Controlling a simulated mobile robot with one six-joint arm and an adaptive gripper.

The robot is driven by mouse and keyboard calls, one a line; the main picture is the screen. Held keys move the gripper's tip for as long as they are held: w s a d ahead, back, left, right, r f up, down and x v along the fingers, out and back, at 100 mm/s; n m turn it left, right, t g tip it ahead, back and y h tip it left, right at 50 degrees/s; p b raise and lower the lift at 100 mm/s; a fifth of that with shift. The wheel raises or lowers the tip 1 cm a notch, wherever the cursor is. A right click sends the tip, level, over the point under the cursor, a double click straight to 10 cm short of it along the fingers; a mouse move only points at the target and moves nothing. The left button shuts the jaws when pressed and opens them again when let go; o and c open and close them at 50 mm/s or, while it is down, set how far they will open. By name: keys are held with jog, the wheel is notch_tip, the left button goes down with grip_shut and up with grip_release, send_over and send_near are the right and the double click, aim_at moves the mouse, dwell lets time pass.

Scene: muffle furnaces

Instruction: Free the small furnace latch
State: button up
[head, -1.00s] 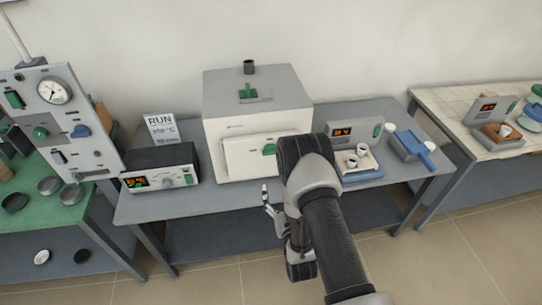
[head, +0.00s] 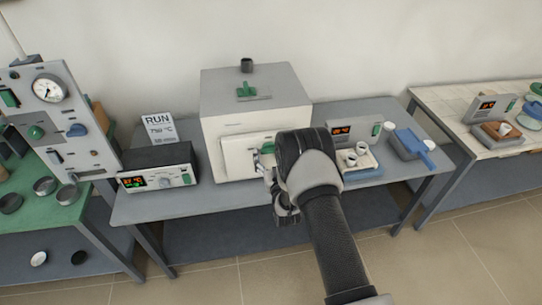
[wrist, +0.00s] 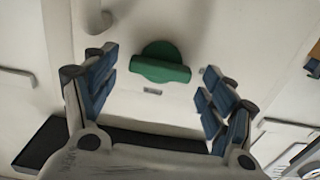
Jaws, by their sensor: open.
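The small furnace (head: 258,108) is a white box with a grey top on the middle table. Its green latch (head: 268,147) sits on the front door (head: 236,158), partly hidden behind my arm in the head view. In the wrist view the latch (wrist: 162,64) is a round green disc with a bar across it, lying roughly level. My gripper (wrist: 156,98) is open and empty, with its blue-padded fingers to the left and right of the latch. The latch lies between and a little beyond the fingertips, untouched. In the head view my gripper (head: 266,165) is close to the door.
A controller box (head: 158,169) with a RUN card (head: 158,128) stands left of the furnace. A balance (head: 352,136), a tray with cups (head: 357,164) and a blue scoop (head: 412,145) are at the right. The table front is clear.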

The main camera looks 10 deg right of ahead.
jog(key=shift+c, duration=0.4)
jog(key=c, duration=1)
jog(key=shift+o, duration=0.2)
jog(key=m+b, duration=0.4)
jog(key=shift+d+f+m, duration=0.1)
jog(key=shift+f+m, duration=0.05)
jog(key=shift+m, duration=0.25)
jog(key=m+b, duration=0.4)
jog(key=shift+m, duration=0.3)
jog(key=shift+d+m+b, duration=0.1)
jog(key=shift+m+b, duration=3.35)
jog(key=shift+m, duration=0.85)
